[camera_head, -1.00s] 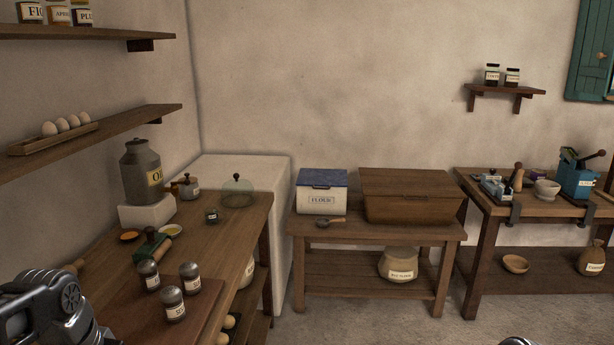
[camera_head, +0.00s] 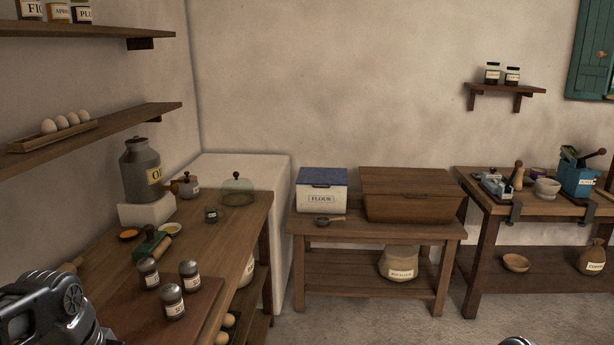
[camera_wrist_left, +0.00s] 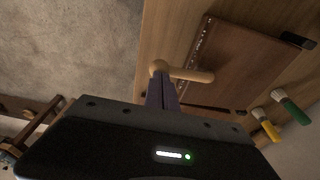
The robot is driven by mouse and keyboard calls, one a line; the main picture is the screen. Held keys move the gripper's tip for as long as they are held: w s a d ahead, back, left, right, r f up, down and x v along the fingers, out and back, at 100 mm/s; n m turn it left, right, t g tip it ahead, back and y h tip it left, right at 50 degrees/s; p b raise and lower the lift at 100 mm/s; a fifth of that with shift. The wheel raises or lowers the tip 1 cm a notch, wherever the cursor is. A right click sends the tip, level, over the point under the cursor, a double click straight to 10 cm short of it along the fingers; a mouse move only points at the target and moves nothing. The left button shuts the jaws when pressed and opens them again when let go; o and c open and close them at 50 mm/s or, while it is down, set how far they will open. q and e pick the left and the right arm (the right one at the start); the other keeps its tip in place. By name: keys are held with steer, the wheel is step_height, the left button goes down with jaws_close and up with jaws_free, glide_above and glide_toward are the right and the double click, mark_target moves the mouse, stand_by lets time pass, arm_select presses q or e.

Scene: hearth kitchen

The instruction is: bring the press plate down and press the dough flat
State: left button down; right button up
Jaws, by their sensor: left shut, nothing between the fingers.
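In the left wrist view my left gripper (camera_wrist_left: 162,90) is shut with nothing between its dark fingers. Its tips are at or close to a pale wooden handle (camera_wrist_left: 190,74) with a rounded end; I cannot tell whether they touch. A brown board (camera_wrist_left: 240,65) lies on the wooden worktop (camera_wrist_left: 155,25) beyond the handle. I cannot make out a press plate or dough for certain in either view. In the head view only part of my left arm shows at the lower left; its fingertips are outside the picture.
Two brushes, green-handled (camera_wrist_left: 290,107) and yellow-handled (camera_wrist_left: 266,125), lie beside the board. The floor (camera_head: 370,315) ahead is clear before the flour-box table (camera_head: 345,232).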

arm_select(q)
steer(key=shift+d+f+b, duration=0.2)
steer(key=shift+f+b, duration=0.65)
steer(key=shift+f, duration=0.25)
stand_by(0.5)
steer(key=shift+s+d+f, duration=0.1)
steer(key=shift+s+f, duration=0.1)
steer(key=shift+f, duration=0.05)
stand_by(0.6)
step_height(320, 180, up, 8)
steer(key=p, duration=0.6)
steer(key=shift+w+r, duration=0.15)
steer(key=shift+r, duration=0.1)
